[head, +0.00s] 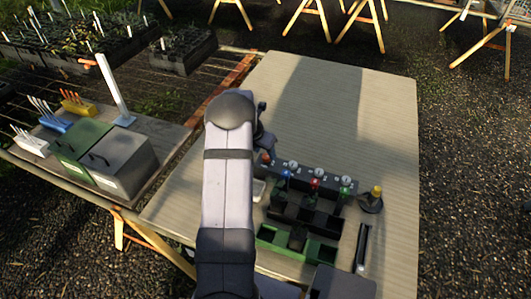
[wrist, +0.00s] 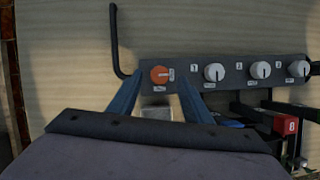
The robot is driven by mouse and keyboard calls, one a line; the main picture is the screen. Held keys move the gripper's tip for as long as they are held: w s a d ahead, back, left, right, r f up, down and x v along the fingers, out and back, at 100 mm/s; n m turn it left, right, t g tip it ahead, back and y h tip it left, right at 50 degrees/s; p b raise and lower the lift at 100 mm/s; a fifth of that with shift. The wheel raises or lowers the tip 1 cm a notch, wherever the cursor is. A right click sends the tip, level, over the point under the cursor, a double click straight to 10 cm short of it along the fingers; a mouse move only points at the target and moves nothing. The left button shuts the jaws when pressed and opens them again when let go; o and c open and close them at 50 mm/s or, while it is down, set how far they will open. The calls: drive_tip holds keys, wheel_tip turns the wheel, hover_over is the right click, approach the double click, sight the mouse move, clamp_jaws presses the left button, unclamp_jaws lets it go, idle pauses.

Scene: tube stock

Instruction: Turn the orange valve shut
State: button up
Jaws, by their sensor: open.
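The orange valve (wrist: 160,75) is a round knob at the left end of a dark grey panel (wrist: 235,72) in the wrist view. Small labels sit to its right and below it, too small to read. A pale mark shows on the knob, but its direction is hard to tell. My gripper (wrist: 158,82) is open, its two blue fingers reaching to either side of the knob with gaps visible. Whether they are at knob height, I cannot tell. In the head view the orange valve (head: 266,157) shows just right of my arm, which hides most of the gripper.
White numbered knobs (wrist: 214,72) line the panel to the right. A bent black rod (wrist: 115,45) stands at the panel's left. Black and green trays (head: 270,237) and a yellow-topped item (head: 376,192) lie in front. The table's far part (head: 335,100) is clear.

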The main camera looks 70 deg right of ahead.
sight(266, 158)
drive_tip(key=shift+x, duration=1.45)
drive_tip(key=c, duration=1.1)
drive_tip(key=shift+o, duration=0.2)
